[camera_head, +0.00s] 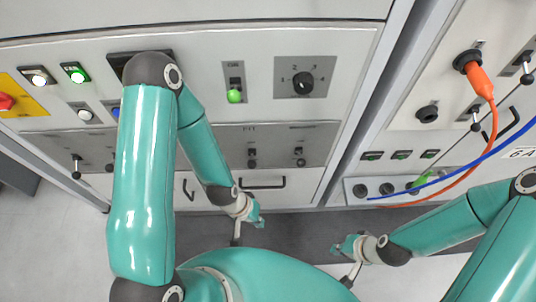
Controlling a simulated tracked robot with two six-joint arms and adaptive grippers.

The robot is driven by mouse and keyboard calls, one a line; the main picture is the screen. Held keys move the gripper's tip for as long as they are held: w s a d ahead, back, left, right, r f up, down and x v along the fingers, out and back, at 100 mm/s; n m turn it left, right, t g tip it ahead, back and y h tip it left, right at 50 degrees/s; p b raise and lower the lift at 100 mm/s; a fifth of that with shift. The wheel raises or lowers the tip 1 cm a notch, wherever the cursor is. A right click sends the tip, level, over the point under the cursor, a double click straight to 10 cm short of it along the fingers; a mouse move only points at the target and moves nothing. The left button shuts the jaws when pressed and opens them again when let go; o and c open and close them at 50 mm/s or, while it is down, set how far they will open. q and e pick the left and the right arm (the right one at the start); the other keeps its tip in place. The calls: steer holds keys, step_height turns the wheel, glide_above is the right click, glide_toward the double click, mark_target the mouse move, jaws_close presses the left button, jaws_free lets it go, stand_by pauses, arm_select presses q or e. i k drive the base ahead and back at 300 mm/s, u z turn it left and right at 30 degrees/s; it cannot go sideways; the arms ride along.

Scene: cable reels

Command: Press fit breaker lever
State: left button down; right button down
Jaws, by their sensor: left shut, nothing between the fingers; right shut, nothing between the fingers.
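A lever with a green ball tip (234,96) sits on a small grey plate in the upper middle of the white cabinet panel, pointing down. Small dark levers (252,163) and (299,162) are on the grey panel below it. I cannot tell which of these is the breaker lever. My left gripper (236,241) is shut and empty, hanging low in front of the cabinet's bottom edge, well below the levers. My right gripper (349,281) is shut and empty over the floor, lower right of the left one. My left arm hides part of the panel.
A rotary dial (303,83) is right of the green lever. Lit buttons (76,74) and a red knob (5,102) are at left. The right cabinet carries an orange plug (479,80) with a cable, a blue cable (455,174) and sockets. A drawer handle (263,184) is near the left gripper.

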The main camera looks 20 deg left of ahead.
mark_target(251, 164)
steer(key=u, duration=0.8)
steer(key=k, duration=0.95)
steer(key=u, duration=0.05)
steer(key=i, duration=0.95)
steer(key=z, duration=0.1)
